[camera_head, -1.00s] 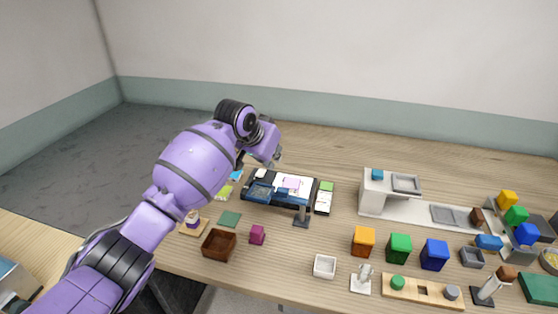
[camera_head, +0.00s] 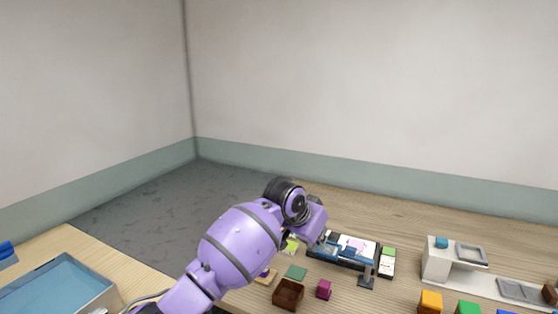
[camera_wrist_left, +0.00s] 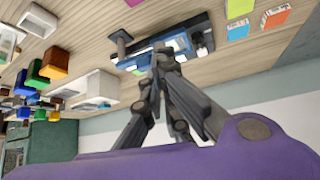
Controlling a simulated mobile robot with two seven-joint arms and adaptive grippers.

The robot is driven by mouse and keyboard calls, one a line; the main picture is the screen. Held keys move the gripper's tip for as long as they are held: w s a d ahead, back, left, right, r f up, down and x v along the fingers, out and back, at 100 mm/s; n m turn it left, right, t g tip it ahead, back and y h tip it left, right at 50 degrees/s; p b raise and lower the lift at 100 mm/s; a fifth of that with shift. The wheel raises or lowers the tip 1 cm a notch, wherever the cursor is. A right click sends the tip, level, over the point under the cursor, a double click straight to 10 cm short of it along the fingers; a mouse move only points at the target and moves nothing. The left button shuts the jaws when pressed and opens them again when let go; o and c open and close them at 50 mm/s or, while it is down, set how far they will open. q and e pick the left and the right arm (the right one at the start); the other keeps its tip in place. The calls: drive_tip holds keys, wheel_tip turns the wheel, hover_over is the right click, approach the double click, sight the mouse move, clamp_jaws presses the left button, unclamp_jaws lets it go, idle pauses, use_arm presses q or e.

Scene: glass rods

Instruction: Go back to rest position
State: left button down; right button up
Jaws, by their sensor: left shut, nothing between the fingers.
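My left arm rises from the bottom of the head view, and its wrist hangs over the left part of the long wooden table. My left gripper (camera_wrist_left: 160,55) shows in the left wrist view, its dark fingers together with nothing between them. Behind the fingertips is a dark tray (camera_head: 335,255) with blue and white items, which also shows in the left wrist view (camera_wrist_left: 190,42). The gripper's fingers are mostly hidden behind the wrist in the head view. My right gripper is in neither view.
On the table are a brown open box (camera_head: 288,294), a magenta cube (camera_head: 324,289), a green square (camera_head: 296,272) and a white stand (camera_head: 436,262). An orange block (camera_head: 430,301) stands at the front. A light-blue tray (camera_head: 60,286) lies on another table at the left.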

use_arm(q)
wheel_tip(320, 180, up, 6)
drive_tip(key=w+d+t+h, duration=0.1)
drive_tip(key=w+t+h, duration=0.1)
drive_tip(key=t, duration=0.1)
drive_tip(key=s+a+f+n+t+y, duration=0.2)
drive_tip(key=s+a+f+n, duration=0.1)
drive_tip(key=s+a+f, duration=0.85)
drive_tip(key=s+a+f+n+t+y, duration=0.1)
drive_tip(key=s+a+f+n+t, duration=0.1)
drive_tip(key=s+a+f, duration=0.95)
drive_tip(key=s+a+f+n+g+y, duration=0.1)
drive_tip(key=s+a+f, duration=0.2)
drive_tip(key=s+f, duration=0.3)
drive_tip(key=s+a+f+n+g+y, duration=0.1)
drive_tip(key=s+a+f, duration=0.2)
drive_tip(key=s, duration=1)
drive_tip(key=s+a+f+n+g+y, duration=0.1)
drive_tip(key=s+a+f+g, duration=0.1)
drive_tip(key=s+f, duration=0.7)
drive_tip(key=shift+s+a+y, duration=0.4)
drive_tip(key=shift+s+a, duration=0.05)
drive_tip(key=shift+s, duration=0.05)
drive_tip(key=shift+f, duration=0.1)
